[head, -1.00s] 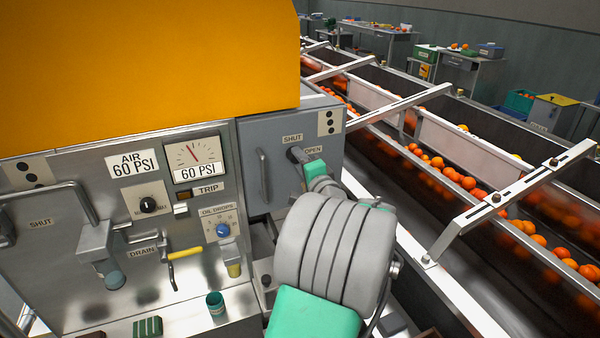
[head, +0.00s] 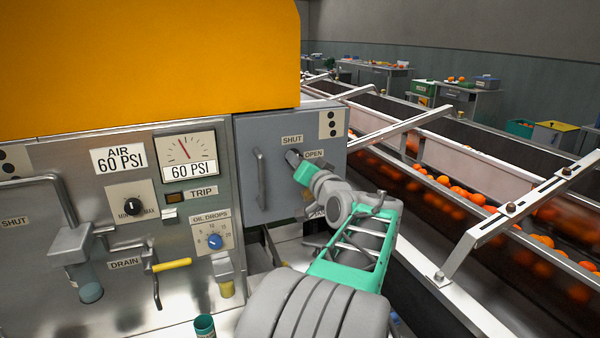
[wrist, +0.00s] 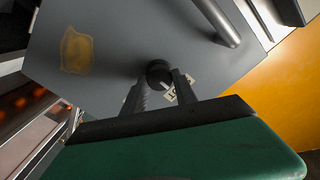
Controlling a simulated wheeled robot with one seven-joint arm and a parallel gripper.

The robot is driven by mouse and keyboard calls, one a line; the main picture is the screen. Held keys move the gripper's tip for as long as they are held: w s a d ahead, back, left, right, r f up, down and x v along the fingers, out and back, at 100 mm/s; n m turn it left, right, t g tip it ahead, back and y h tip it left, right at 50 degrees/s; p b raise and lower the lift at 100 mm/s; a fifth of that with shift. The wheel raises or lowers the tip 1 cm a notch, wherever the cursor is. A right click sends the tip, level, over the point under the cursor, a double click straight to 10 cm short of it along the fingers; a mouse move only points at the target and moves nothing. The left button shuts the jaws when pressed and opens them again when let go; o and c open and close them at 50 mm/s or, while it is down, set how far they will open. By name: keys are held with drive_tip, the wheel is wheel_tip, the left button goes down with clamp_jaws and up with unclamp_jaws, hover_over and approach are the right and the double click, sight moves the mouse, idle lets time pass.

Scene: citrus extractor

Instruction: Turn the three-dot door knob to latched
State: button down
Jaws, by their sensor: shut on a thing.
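My gripper (head: 296,163) is at the knob, approaching from the lower right. In the wrist view the round black knob (wrist: 158,71) lies between the two fingertips, and the fingers are shut on it. The knob's exact pointing direction is hard to tell, partly hidden by the fingers.
A vertical door handle (head: 261,180) stands left of the knob. Further left are the air gauge (head: 187,155), a yellow-handled drain lever (head: 172,265) and the oil drops dial (head: 214,241). A conveyor with oranges (head: 440,180) runs along the right. A yellow housing (head: 150,65) overhangs above.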

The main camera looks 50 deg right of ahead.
drive_tip(key=shift+n, duration=0.3)
drive_tip(key=c, duration=1)
unclamp_jaws()
drive_tip(key=shift+o, duration=0.2)
drive_tip(key=v, duration=0.7)
drive_tip(key=shift+s+a, duration=0.2)
drive_tip(key=shift+s, duration=0.15)
